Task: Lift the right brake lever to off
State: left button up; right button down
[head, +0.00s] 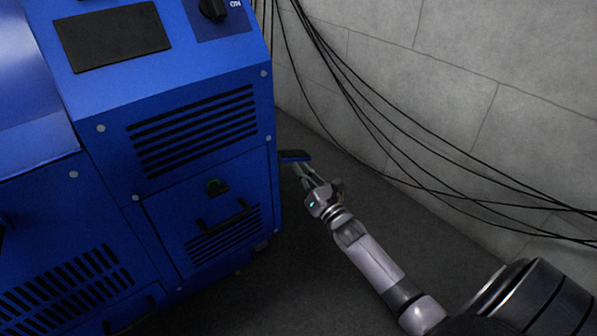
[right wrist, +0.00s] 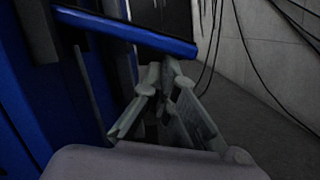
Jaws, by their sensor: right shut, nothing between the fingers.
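The right brake lever (head: 294,155) is a short bar with a blue top and dark edge, sticking out from the right side of the blue cabinet. In the right wrist view the lever (right wrist: 130,30) runs across the upper left, sloping slightly down to the right. My right gripper (head: 299,169) is shut and empty, its fingertips just below the lever. In the right wrist view my right gripper (right wrist: 164,70) has its fingertips together close under the bar's right end. I cannot tell whether they touch it. My left gripper is not in view.
The blue dynamometer cabinet (head: 190,95) fills the left, with vents, a drawer handle (head: 222,217) and a dark knob (head: 212,9) on top. Black cables (head: 375,130) hang along the grey wall (head: 450,70) at right. The dark floor between cabinet and wall is clear around my arm.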

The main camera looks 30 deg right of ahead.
aim_at(308, 156)
jog(key=shift+d+r, duration=0.15)
jog(key=shift+r, duration=0.1)
jog(key=r+n, duration=0.1)
jog(key=n, duration=0.1)
jog(key=d+r+n+y+p, duration=0.1)
jog(key=n, duration=0.1)
jog(key=d+r+n+y, duration=0.1)
jog(key=r+n, duration=0.1)
jog(key=shift+w+d+p, duration=0.1)
jog(key=shift+w+p, duration=0.05)
jog(key=shift+p, duration=0.25)
jog(key=r+n, duration=0.2)
jog(key=n, duration=0.1)
jog(key=shift+d+r+y, duration=0.1)
jog(key=shift+d+y, duration=0.1)
jog(key=shift+y, duration=0.2)
jog(key=shift+r+n+g+y, duration=0.3)
jog(key=shift+r+n+y, duration=0.2)
jog(key=shift+r+n, duration=0.85)
jog(key=shift+f+n, duration=0.25)
